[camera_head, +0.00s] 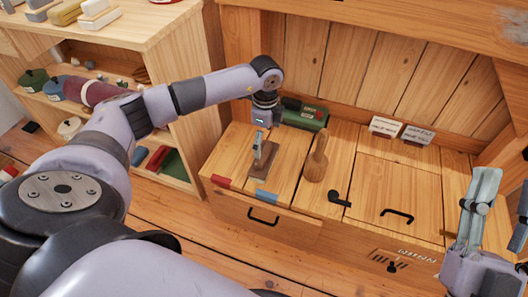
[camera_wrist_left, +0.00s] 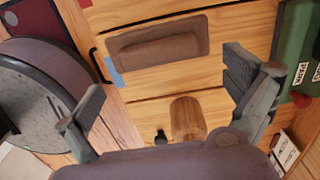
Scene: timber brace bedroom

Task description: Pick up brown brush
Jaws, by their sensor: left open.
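The brown brush (camera_head: 262,172) looks like a flat, dark brown block on the left part of the wooden bench top. In the left wrist view the brush (camera_wrist_left: 158,44) lies flat, long side across the picture, beyond the fingertips. My left gripper (camera_head: 263,153) reaches down over the brush and hides part of it. In the wrist view the left gripper (camera_wrist_left: 165,85) is open, its fingers wide apart with nothing between them. My right gripper (camera_head: 500,208) is at the right edge, partly cut off, its fingers apart and empty.
A wooden pestle-like piece (camera_head: 316,160) stands upright just right of the brush. A green box (camera_head: 304,115) stands behind. Two small labelled cards (camera_head: 384,127) are at the back. A shelf unit (camera_head: 165,50) with several items is at left. The bench's right side is mostly clear.

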